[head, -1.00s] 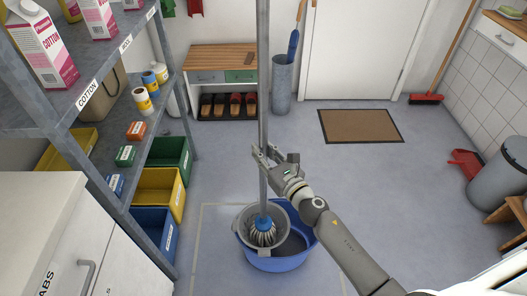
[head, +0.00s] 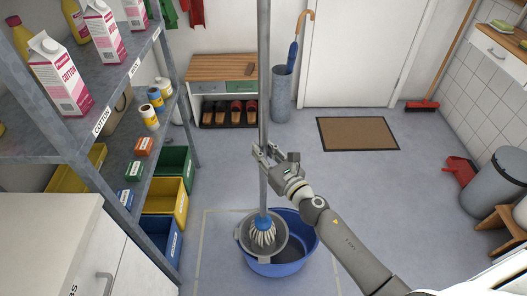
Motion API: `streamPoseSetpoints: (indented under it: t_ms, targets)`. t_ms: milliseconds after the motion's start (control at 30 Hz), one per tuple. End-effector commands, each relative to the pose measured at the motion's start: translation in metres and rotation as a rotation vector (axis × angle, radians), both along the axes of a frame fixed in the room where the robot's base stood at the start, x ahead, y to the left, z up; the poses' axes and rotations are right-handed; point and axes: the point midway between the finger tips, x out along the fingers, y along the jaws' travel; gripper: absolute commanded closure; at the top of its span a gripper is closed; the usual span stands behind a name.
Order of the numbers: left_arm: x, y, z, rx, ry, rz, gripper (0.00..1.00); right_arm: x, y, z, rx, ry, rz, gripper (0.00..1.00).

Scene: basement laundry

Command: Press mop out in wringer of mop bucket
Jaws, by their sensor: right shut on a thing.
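The mop's grey pole (head: 263,105) stands nearly upright in the middle of the head view. Its blue collar and pale string head (head: 262,233) are at the lower end, over the grey wringer basket (head: 244,240). The wringer sits at the left side of the blue mop bucket (head: 302,248) on the floor. The mop head appears to be within the wringer; how deep it sits, I cannot tell. My right gripper (head: 265,156) is shut on the pole, well above the bucket. My left gripper is out of view.
A shoe bench (head: 222,68) and umbrella stand (head: 282,92) are behind.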

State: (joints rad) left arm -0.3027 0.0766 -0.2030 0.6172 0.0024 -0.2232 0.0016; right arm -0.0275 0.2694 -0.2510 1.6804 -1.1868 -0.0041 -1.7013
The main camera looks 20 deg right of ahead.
Motion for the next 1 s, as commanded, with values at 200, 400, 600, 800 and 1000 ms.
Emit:
streamPoseSetpoints:
  t_ms: [200, 400, 600, 800, 1000]
  targets:
    - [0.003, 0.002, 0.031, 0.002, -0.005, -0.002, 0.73, 0.001, 0.0, 0.035, 0.0, -0.004, 0.001, 1.0]
    - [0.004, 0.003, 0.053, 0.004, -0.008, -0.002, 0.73, 0.001, 0.0, 0.058, -0.001, -0.004, 0.002, 1.0]
    - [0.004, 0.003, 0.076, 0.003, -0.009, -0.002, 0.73, 0.001, 0.0, 0.081, 0.001, -0.004, 0.001, 1.0]
    - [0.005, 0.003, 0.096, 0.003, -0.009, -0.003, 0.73, 0.001, 0.0, 0.102, 0.0, -0.004, 0.001, 1.0]
    - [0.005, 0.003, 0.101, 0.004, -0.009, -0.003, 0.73, 0.001, 0.0, 0.107, 0.0, -0.004, 0.001, 1.0]
